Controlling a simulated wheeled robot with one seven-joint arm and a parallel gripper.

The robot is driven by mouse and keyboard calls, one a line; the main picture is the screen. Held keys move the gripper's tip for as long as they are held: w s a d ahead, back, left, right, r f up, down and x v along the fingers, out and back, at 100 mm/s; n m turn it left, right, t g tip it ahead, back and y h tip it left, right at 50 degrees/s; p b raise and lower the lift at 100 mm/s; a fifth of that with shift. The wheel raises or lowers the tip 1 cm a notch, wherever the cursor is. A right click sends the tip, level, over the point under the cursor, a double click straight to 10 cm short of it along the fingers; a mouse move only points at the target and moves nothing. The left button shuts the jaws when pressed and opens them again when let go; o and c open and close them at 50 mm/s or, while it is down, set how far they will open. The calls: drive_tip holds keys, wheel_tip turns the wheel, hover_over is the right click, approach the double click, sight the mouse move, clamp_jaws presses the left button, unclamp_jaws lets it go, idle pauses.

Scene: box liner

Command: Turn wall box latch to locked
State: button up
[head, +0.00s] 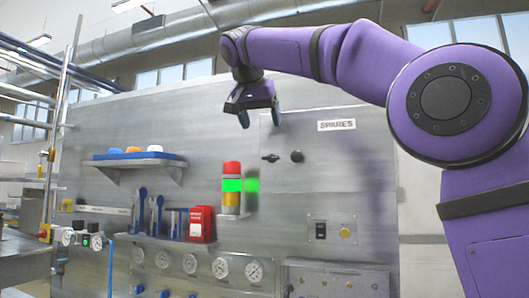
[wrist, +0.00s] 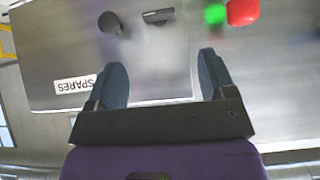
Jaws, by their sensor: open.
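The wall box is a grey metal cabinet door labelled SPARES (head: 350,190), set in the panel. A small dark latch handle (head: 270,158) sits at its upper left edge and lies roughly level. A round dark knob (head: 297,156) is just right of it. In the wrist view, which is turned over, the latch (wrist: 158,16) and knob (wrist: 110,22) are near the top. My gripper (head: 260,117) is open and empty, above the latch in the head view and apart from it. Its two blue-grey fingers (wrist: 163,63) show in the wrist view. No locked marking is readable.
A shelf (head: 135,161) with coloured items and a tool ledge with a red box (head: 200,223) are further left. A switch plate (head: 332,231) is below.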

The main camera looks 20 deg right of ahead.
sight(270, 156)
drive_tip(key=x, duration=1)
drive_tip(key=c, duration=0.9)
